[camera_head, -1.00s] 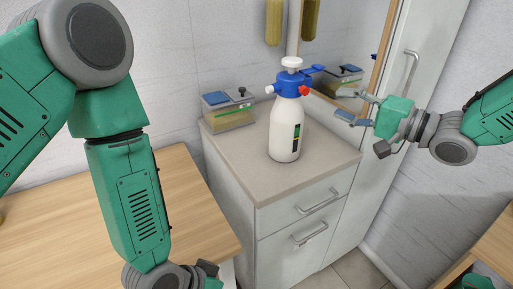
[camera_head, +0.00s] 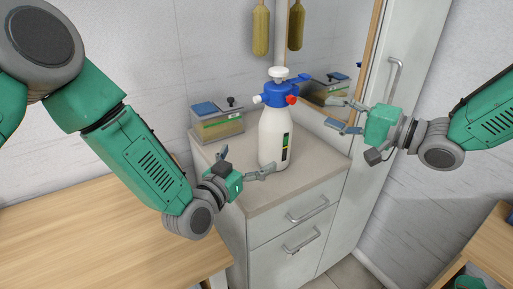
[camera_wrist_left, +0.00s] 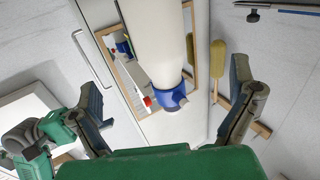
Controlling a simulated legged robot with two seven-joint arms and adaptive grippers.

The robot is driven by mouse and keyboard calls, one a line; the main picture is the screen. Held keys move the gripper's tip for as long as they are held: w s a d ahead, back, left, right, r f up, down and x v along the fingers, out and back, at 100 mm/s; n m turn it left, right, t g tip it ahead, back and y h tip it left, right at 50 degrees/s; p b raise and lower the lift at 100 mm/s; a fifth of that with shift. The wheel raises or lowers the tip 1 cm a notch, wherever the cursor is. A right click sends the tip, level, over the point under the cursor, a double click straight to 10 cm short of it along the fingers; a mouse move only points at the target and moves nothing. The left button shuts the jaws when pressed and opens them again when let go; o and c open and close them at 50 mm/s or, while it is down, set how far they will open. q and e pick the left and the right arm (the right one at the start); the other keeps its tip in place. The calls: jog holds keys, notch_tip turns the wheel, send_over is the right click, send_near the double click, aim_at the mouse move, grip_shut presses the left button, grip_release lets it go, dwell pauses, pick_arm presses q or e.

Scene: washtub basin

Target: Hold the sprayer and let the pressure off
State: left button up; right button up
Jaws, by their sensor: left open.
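The sprayer stands upright on the cabinet top, with a white bottle (camera_head: 273,142), a blue head (camera_head: 272,94), a white top knob (camera_head: 279,72) and a red part on the head's right side. My left gripper (camera_head: 246,164) is open and empty, low at the bottle's left front. In the left wrist view, the bottle (camera_wrist_left: 155,38) appears upside down between the spread fingers (camera_wrist_left: 168,90); I cannot tell whether they touch it. My right gripper (camera_head: 338,115) has its fingers apart, right of the sprayer and clear of it.
The cabinet top (camera_head: 310,170) is small, with drawers below. A clear box with a blue-and-grey lid (camera_head: 217,122) stands behind left. A mirror (camera_head: 335,50) on the wall reflects sprayer and box. A wooden table (camera_head: 70,235) fills the lower left.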

aim_at(271, 134)
pick_arm(q)
jog(key=w+d, duration=0.3)
jog(key=w, duration=0.1)
jog(key=shift+d, duration=0.3)
jog(key=x, duration=0.2)
jog(key=a+x, duration=0.1)
jog(key=x, duration=0.4)
jog(key=shift+w+a, duration=0.25)
jog(key=shift+w, duration=0.2)
jog(key=shift+w+d, duration=0.2)
jog(key=shift+d, duration=0.05)
jog(key=shift+w+d, duration=0.15)
jog(key=shift+d, duration=0.6)
jog(key=shift+a, duration=0.4)
jog(key=c, duration=1.3)
jog(key=shift+a, duration=0.35)
jog(key=c, duration=0.3)
jog(key=shift+d, duration=0.1)
jog(key=shift+c, duration=0.2)
